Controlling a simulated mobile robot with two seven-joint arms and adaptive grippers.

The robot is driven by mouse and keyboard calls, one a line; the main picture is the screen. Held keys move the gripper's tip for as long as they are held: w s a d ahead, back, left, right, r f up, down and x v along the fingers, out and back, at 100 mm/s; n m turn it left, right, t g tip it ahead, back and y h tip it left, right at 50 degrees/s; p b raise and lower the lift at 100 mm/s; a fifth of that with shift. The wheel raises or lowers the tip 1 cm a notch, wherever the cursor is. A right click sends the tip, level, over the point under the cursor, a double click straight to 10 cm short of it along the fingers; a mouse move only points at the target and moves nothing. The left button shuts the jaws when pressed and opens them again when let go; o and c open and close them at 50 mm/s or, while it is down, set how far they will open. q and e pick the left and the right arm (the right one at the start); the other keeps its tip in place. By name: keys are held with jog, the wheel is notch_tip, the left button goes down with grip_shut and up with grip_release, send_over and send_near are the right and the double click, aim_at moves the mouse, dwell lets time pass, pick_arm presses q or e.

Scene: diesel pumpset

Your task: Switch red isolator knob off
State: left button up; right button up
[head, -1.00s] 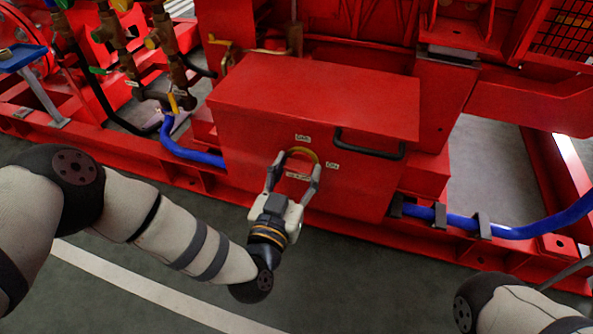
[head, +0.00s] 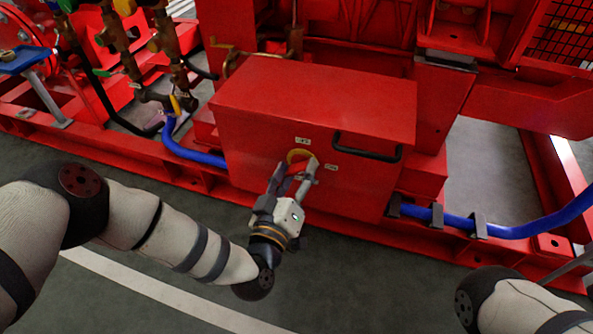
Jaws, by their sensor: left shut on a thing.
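The red isolator knob (head: 299,167) shows on the front face of a red box, in front of a yellow round plate (head: 300,155). My left gripper (head: 297,171) reaches it from below, its fingers on either side of the knob and shut on it. The fingers and palm hide much of the knob and the lower plate. Small white labels sit above the plate (head: 302,141) and to its right (head: 331,167); their text is too small to read. My right gripper is out of view; only part of that arm shows at the lower right.
The red box (head: 245,150) has a black handle (head: 366,149) to the right of the knob. Blue hoses run low at its left (head: 190,154) and right (head: 500,230). Brass valves (head: 165,50) stand at the upper left. The grey floor in front is clear.

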pick_arm(q)
jog(key=n, duration=0.5)
jog(key=shift+s+f+n, duration=0.1)
jog(key=shift+f+n, duration=0.05)
jog(key=shift+n, duration=0.15)
jog(key=shift+d+n+b, duration=0.1)
jog(key=shift+n+b, duration=0.2)
jog(key=shift+n, duration=1.8)
jog(key=o, duration=1.1)
jog(key=shift+o, duration=0.3)
